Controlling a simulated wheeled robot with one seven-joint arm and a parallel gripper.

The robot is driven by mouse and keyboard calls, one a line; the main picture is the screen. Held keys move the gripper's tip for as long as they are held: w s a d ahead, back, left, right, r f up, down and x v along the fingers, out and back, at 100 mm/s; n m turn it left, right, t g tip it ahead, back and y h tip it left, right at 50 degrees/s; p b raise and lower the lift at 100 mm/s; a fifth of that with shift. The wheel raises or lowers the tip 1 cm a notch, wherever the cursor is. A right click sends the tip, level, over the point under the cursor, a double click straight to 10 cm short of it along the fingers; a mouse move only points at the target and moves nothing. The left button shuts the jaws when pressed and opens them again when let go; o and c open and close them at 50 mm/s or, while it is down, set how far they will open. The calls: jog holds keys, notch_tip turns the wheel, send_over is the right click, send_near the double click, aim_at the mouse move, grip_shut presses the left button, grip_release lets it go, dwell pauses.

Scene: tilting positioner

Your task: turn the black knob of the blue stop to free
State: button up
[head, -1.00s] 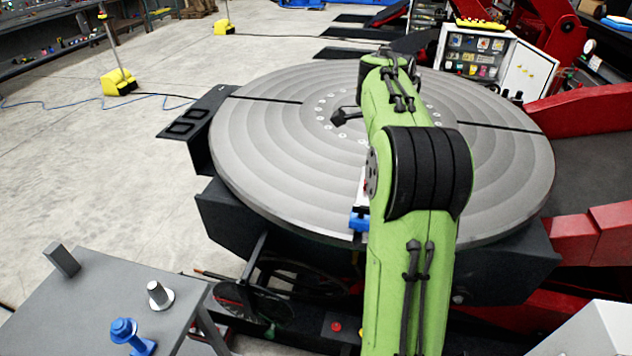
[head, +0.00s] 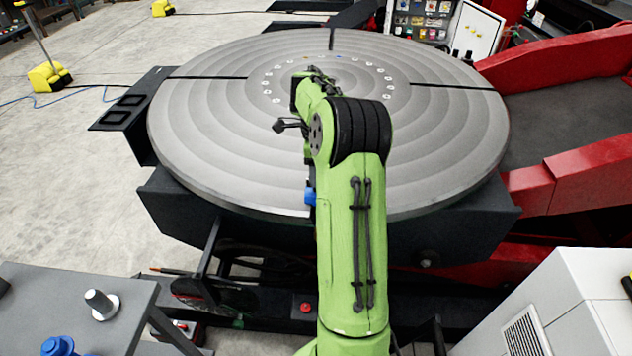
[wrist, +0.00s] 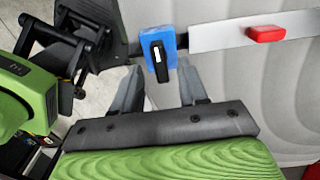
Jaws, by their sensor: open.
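The blue stop (wrist: 151,37) is at the top middle of the wrist view, at the edge of the round grey table. Its black knob (wrist: 159,67) has a white mark and lies roughly upright in that picture. My gripper (wrist: 160,70) is open, one finger on each side of the knob's lower end, with gaps; I cannot tell the depth between them. In the head view a little of the blue stop (head: 309,195) shows at the near rim of the table (head: 220,150). My green arm hides the rest, and the fingers.
A light metal strip (wrist: 225,35) with a red piece (wrist: 265,34) lies right of the stop. A grey bench (head: 60,290) is at lower left, a white cabinet (head: 560,310) at lower right. Red arms (head: 560,70) flank the table's right side.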

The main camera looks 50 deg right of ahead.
notch_tip(320, 180, down, 2)
jog(key=shift+f, duration=0.1)
grip_shut()
